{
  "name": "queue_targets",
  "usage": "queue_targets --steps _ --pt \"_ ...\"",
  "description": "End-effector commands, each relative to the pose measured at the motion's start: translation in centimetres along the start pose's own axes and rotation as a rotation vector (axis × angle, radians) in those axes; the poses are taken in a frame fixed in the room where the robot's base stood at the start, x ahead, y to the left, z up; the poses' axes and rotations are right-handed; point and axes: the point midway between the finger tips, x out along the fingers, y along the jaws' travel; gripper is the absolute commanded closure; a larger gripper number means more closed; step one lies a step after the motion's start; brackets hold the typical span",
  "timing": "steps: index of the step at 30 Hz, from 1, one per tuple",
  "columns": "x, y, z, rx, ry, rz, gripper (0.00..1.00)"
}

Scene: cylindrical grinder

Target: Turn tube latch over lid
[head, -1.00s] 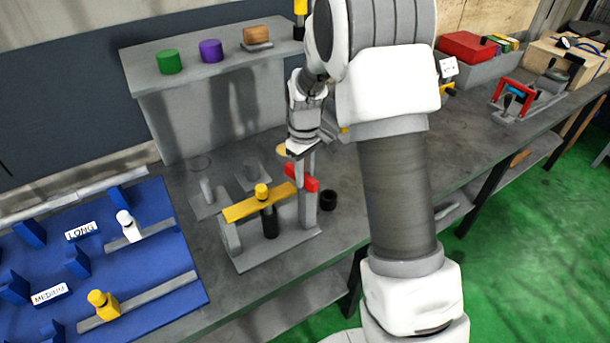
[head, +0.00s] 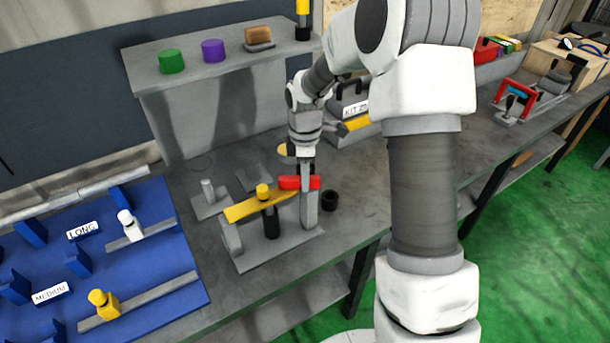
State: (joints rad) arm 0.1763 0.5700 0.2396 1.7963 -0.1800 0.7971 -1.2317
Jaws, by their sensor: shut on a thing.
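The tube fixture has a grey base (head: 252,257) with two upright posts. A yellow bar, the lid (head: 243,210), runs across it from the left post toward the right post. A dark tube (head: 271,222) stands under the lid, and a yellow knob shows above it. The red latch (head: 289,183) sits at the top of the right post, its left end at the lid's right end. It seems to overlap the lid there, but I cannot tell whether they touch. My gripper (head: 307,177) comes down from above and is shut on the red latch. The fingers partly hide it.
A small black ring (head: 330,200) stands right of the fixture. A blue board (head: 150,270) with labelled slots lies at the left. A grey shelf (head: 215,75) with green and purple cylinders stands behind. A grey kit box (head: 350,110) is behind my gripper.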

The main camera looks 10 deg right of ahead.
Motion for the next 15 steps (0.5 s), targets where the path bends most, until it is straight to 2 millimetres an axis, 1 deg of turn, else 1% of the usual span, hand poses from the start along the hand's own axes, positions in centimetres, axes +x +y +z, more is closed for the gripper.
queue_targets --steps 6,15 --pt "-0.16 0.02 -0.02 -0.075 0.001 0.003 1.00" --pt "-0.14 0.00 -0.07 -0.104 0.001 0.004 1.00"
